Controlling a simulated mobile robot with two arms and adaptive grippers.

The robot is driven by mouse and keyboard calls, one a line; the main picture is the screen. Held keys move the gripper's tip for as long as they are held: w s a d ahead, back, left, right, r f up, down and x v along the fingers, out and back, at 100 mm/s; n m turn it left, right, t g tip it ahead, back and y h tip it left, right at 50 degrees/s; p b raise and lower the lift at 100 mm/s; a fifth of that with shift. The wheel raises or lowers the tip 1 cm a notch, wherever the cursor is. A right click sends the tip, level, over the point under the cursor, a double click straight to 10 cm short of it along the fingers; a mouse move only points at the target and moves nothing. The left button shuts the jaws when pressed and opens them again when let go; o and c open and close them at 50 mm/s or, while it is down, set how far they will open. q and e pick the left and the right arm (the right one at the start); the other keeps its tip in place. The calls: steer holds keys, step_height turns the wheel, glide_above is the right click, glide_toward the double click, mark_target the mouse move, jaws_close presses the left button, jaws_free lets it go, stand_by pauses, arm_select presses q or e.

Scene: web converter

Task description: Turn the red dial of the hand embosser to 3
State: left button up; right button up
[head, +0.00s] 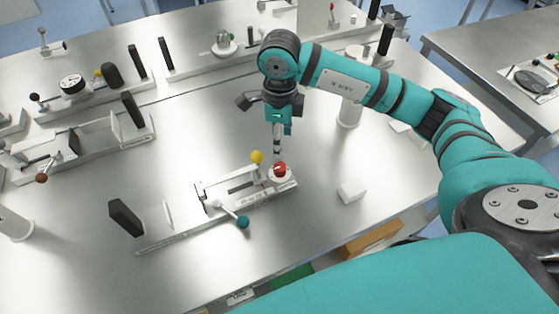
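The hand embosser (175,238) lies on the metal table in the middle of the head view, a long low base with a lever ending in a teal ball. Its red dial (280,170) sits on a pale round mount at the right end of the base. A yellow ball knob (257,157) stands just left of the dial. My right gripper (277,150) points down from behind, with its fingertips at or just above the dial's far side. I cannot tell whether they touch it. The fingers look narrow and edge-on, so their opening is unclear. The dial's markings are too small to read. My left gripper is out of view.
A white block (352,190) lies right of the dial, and a white cylinder (348,112) stands behind it, under my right arm. Other bench devices stand at the left, including one with a round gauge (72,84). The tabletop between them is clear.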

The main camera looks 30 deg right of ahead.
mark_target(280, 166)
step_height(280, 166, down, 10)
steer(key=shift+r+p, duration=0.2)
steer(key=shift+p, duration=1)
steer(key=shift+f, duration=0.65)
jaws_close()
